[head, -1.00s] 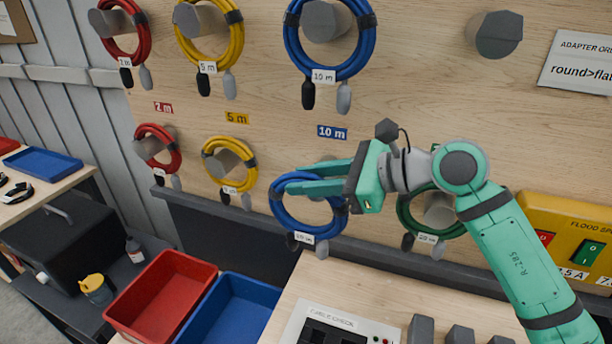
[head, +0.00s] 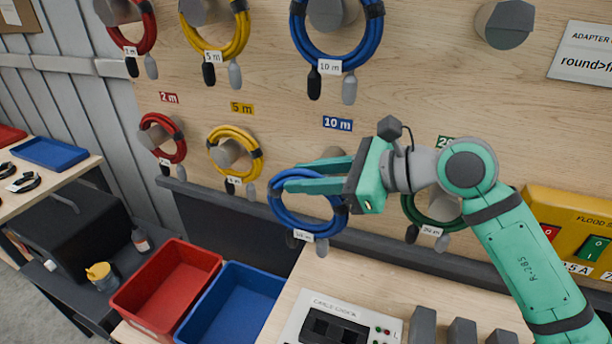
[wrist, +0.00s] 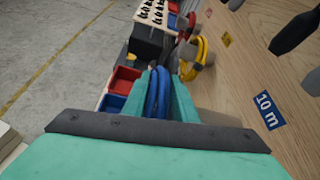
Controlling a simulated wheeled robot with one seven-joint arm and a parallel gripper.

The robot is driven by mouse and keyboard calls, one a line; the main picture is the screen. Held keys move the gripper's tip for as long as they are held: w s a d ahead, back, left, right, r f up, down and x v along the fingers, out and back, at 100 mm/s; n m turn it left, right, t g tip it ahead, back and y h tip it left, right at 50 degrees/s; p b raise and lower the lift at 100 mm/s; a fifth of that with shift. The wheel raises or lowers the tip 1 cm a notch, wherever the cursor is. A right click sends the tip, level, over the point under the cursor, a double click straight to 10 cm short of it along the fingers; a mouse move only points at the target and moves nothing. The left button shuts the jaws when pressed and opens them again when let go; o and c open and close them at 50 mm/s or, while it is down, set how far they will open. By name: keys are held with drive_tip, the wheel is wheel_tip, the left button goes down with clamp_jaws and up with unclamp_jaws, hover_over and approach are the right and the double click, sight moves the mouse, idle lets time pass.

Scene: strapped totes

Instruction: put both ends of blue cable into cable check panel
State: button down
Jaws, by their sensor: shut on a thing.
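My gripper (head: 290,180) is shut on the lower coiled blue cable (head: 312,228), at the top of its loop in front of the wooden board. The coil hangs from the fingers with a white tag and dark and grey ends at its bottom. In the wrist view the blue coil (wrist: 158,95) lies between the two green fingers. Another blue cable (head: 297,40) hangs on an upper peg with a "10 m" tag. The cable check panel (head: 338,325) lies on the bench below, with dark sockets and small red and green lights; its lower edge is cut off.
Red cables (head: 178,150), yellow cables (head: 258,165) and a green cable (head: 410,208) hang on pegs nearby. A red bin (head: 212,255) and a blue bin (head: 275,285) stand left of the panel. Grey blocks (head: 422,325) stand right of it. A yellow flood box (head: 545,205) is at right.

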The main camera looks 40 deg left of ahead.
drive_tip(key=s+d+f, duration=0.2)
drive_tip(key=d+f, duration=0.3)
drive_tip(key=f, duration=0.2)
drive_tip(key=s+d+f, duration=0.3)
drive_tip(key=d+f, duration=0.3)
drive_tip(key=f, duration=0.1)
drive_tip(key=shift+d+f, duration=0.15)
drive_tip(key=shift+d, duration=0.1)
idle(0.8)
drive_tip(key=shift+a, duration=0.1)
idle(0.5)
